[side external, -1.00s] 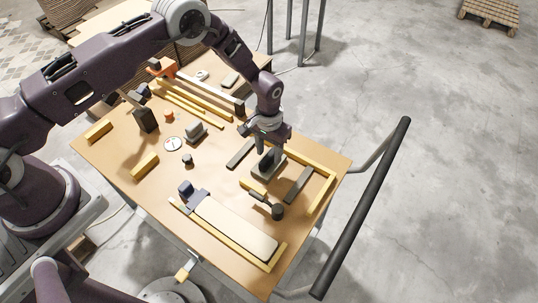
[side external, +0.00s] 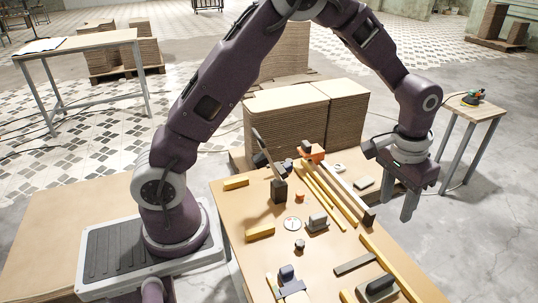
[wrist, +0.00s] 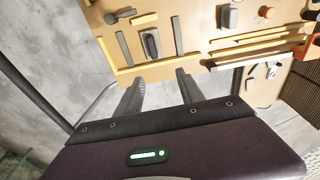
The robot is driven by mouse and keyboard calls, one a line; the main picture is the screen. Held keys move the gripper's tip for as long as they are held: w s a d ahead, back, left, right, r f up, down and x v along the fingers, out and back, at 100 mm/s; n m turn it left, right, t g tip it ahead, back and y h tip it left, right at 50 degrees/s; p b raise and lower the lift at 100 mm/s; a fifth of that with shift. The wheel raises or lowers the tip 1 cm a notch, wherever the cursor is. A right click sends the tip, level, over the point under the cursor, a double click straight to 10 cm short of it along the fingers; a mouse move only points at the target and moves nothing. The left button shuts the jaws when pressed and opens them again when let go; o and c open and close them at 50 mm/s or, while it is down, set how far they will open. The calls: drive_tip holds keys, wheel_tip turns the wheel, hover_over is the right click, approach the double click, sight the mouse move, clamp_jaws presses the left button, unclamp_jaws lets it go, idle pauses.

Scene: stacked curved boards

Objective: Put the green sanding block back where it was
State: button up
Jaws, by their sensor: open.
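My gripper (side external: 409,203) is open and empty, raised in the air past the table's right edge. In the wrist view its fingers (wrist: 158,80) are apart with nothing between them. A dark sanding block with a raised grip (side external: 379,285) lies on the table between a dark strip and yellow strips; it also shows in the wrist view (wrist: 151,43). A similar grey block (side external: 317,221) sits near the table's middle and shows in the wrist view (wrist: 229,17). No block looks clearly green, so I cannot tell by colour which is the green one.
Long yellow strips (side external: 325,192) and a pale bar (side external: 349,191) lie near the far side. An orange tool (side external: 312,152) and a pale greenish pad (side external: 364,183) are at the back. Stacked boards (side external: 285,124) stand behind. A stool (side external: 480,107) with a green-topped tool is at right.

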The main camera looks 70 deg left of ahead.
drive_tip(key=s+a+r+t, duration=0.2)
drive_tip(key=s+a+r, duration=0.2)
drive_tip(key=s+r, duration=0.7)
drive_tip(key=s+a+r+t, duration=0.1)
drive_tip(key=s+r, duration=0.1)
drive_tip(key=s, duration=0.6)
drive_tip(key=s+a+r+t, duration=0.1)
drive_tip(key=s+a+r, duration=0.1)
drive_tip(key=s, duration=0.7)
drive_tip(key=shift+r, duration=0.2)
drive_tip(key=shift+s+a, duration=0.1)
